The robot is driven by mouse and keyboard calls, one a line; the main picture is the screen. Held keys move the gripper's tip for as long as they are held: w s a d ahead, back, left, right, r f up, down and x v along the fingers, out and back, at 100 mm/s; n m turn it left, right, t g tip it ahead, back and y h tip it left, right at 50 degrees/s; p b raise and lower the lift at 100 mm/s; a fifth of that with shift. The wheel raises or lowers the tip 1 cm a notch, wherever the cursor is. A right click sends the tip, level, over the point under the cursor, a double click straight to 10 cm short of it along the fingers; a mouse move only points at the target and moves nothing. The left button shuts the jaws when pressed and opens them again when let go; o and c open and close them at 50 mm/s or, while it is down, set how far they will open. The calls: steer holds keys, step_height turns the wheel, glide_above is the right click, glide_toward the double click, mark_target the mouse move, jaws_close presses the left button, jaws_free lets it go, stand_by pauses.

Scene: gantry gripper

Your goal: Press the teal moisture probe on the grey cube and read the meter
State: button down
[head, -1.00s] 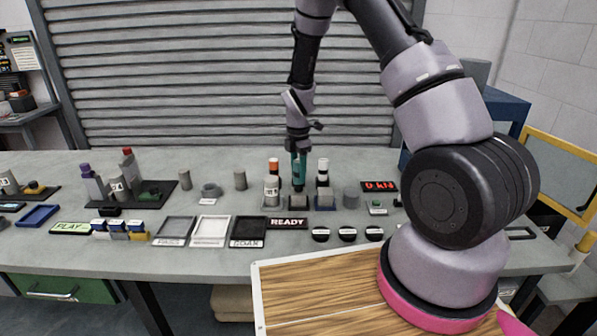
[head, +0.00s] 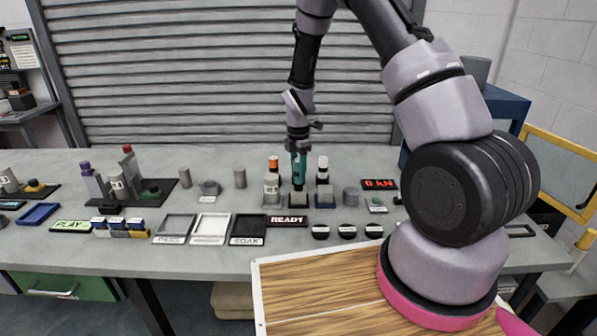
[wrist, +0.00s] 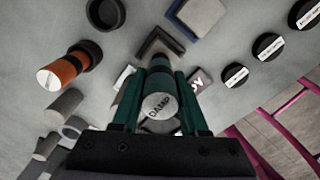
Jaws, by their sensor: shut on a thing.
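My gripper (head: 299,151) is shut on the teal moisture probe (head: 299,168), which hangs upright with its dark lower end over the middle small tray (head: 298,206). The grey cube there is mostly hidden by the probe, and I cannot tell whether the tip touches it. In the wrist view the fingers (wrist: 160,108) stand on both sides of the probe (wrist: 158,82). A round pale face (wrist: 159,107) on the probe's top reads DAMP. Another grey cube (head: 325,195) sits in the blue tray to the right.
A red display (head: 379,184) reads 0 kN. A READY sign (head: 288,220), PASS tray (head: 174,240), SOAK tray (head: 248,241) and several black discs (head: 347,231) lie in front.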

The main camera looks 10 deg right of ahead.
mark_target(298, 160)
stand_by(0.4)
steer(key=shift+r, duration=3.5)
